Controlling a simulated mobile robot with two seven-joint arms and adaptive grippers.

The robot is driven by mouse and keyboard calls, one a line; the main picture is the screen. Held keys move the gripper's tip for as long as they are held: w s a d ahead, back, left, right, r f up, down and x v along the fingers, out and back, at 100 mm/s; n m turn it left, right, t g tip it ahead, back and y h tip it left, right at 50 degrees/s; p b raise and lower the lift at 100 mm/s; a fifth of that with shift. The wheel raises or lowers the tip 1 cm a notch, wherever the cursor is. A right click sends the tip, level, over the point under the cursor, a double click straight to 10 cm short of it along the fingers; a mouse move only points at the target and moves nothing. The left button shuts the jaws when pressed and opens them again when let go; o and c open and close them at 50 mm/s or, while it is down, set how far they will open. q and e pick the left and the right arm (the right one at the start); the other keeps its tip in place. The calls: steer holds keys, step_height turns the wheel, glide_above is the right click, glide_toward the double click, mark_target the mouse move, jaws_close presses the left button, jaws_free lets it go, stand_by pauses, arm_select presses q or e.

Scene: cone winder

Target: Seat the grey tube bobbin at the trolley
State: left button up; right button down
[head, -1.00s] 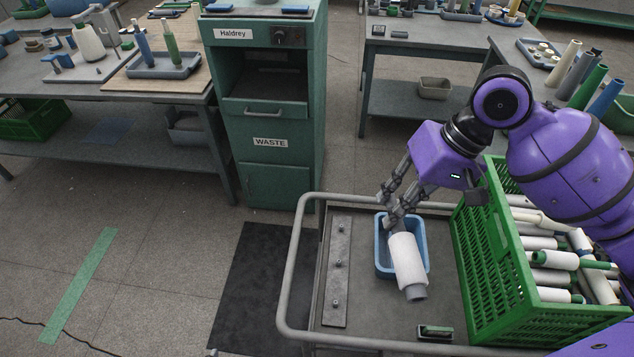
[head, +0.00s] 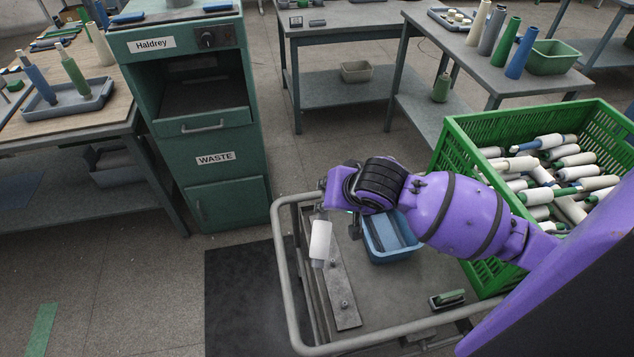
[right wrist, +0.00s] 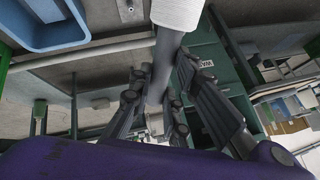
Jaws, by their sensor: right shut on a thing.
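The grey tube bobbin, wound with white yarn (head: 320,240), hangs roughly upright over the left part of the trolley (head: 420,275), its lower grey end near the metal strip (head: 341,295) with upright pegs. In the right wrist view its grey tube (right wrist: 167,68) runs between the fingers of my right gripper (right wrist: 160,92), which is shut on it; the white yarn is beyond the fingers. In the head view my wrist mostly hides the fingers. Whether the bobbin touches a peg cannot be told. My left gripper is not in view.
A blue tray (head: 376,256) stands right of the strip. A green crate (head: 477,160) of several bobbins stands at the right. The trolley's tubular rail (head: 282,270) rims its left and front. A small green-topped object (head: 447,298) lies near the front. The waste cabinet (head: 225,205) stands behind.

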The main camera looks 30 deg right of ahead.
arm_select(q)
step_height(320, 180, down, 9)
steer(key=b, duration=0.9)
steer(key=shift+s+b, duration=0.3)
steer(key=shift+b, duration=0.1)
arm_select(e)
steer(key=w+d+f+m+t+h, duration=0.1)
steer(key=w+d+f+t+h, duration=0.1)
steer(key=w+f+t+h, duration=0.4)
steer(key=w+f+h, duration=0.1)
steer(key=h, duration=0.4)
steer(key=shift+w+d+m+t+h, duration=0.3)
steer(key=shift+w+t, duration=0.05)
steer(key=shift+t, duration=0.05)
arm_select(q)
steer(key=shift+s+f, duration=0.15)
